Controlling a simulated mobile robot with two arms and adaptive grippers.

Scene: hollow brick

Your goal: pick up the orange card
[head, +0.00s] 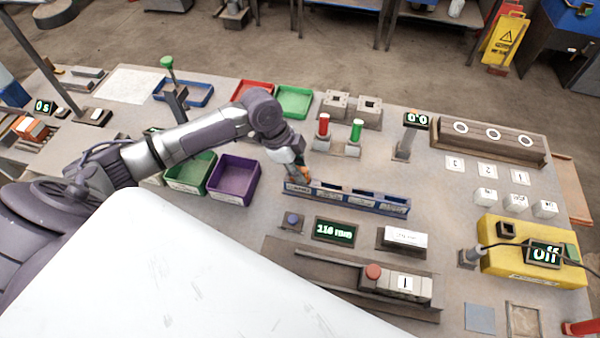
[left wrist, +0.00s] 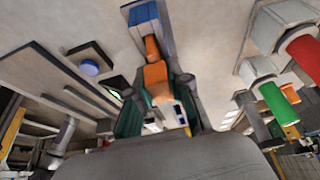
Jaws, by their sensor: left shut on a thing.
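The orange card (left wrist: 155,78) is between the fingers of my left gripper (left wrist: 160,88) in the left wrist view. The gripper is shut on it. In the head view my left gripper (head: 298,172) is over the left end of a blue slotted rack (head: 345,199), and only a little orange shows at its tips. The end of the blue rack (left wrist: 143,14) lies just beyond the card in the left wrist view. I cannot tell whether the card touches the rack. My right gripper is not in view.
Purple (head: 233,180) and green (head: 199,173) bins stand left of the gripper. Red and green cylinders on blocks (head: 338,143) stand behind it. A display (head: 334,231) and a blue button (head: 292,220) lie in front of the rack. The table right of the rack is partly clear.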

